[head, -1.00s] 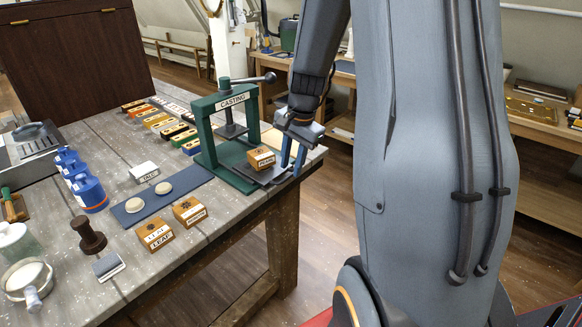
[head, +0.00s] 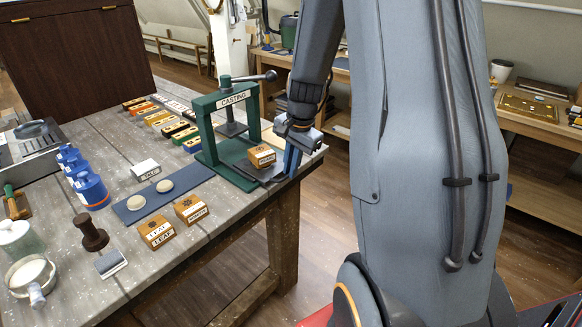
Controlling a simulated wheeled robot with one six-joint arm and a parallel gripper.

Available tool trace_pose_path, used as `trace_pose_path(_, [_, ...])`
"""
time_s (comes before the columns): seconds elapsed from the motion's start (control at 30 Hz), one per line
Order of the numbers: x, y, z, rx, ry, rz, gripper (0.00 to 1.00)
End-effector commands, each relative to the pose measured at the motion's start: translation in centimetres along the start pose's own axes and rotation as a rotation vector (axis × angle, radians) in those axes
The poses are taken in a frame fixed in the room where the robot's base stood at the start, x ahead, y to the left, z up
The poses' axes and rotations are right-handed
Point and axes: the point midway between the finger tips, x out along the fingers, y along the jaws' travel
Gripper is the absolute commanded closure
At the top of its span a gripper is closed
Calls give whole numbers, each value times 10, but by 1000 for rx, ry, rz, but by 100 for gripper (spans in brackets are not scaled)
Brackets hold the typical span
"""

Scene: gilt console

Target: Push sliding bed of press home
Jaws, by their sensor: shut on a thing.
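The green press (head: 207,140), with a "CASTING" plate and a dark top handle, stands near the table's right edge. Its dark sliding bed (head: 266,173) sticks out of the frame on the right side. A wooden block with a label (head: 262,156) sits on the bed, short of the press frame. My gripper (head: 291,162) points down at the bed's outer end, right of the block. Its blue fingers are together, shut on the bed's end. The exact contact is small and partly hidden.
Two labelled wooden blocks (head: 157,234) and a blue mat (head: 135,209) with two pale discs lie in front of the press. Coloured boxes (head: 170,125) stand in a row behind. The table edge runs close beside the bed.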

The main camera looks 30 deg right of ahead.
Motion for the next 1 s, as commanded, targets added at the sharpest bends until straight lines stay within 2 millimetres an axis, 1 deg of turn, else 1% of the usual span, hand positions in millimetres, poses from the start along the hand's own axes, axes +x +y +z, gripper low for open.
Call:
trace_pose_path(0.07, [1,-6,0,-2,-1,0,100])
trace_pose_path(0.17, [5,-26,0,-5,-1,-1,100])
trace_pose_path(0.4, [18,-96,-2,-5,0,-3,100])
trace_pose_path(0.53, [23,-123,-2,-3,1,-3,100])
trace_pose_path(0.6, [24,-132,-2,-2,0,-2,100])
trace_pose_path(0.7, [25,-137,-2,-1,1,-2,100])
trace_pose_path(0.97, [24,-140,-2,-1,2,-6,100])
trace_pose_path(1.0, [24,-140,-2,-1,2,-6,89])
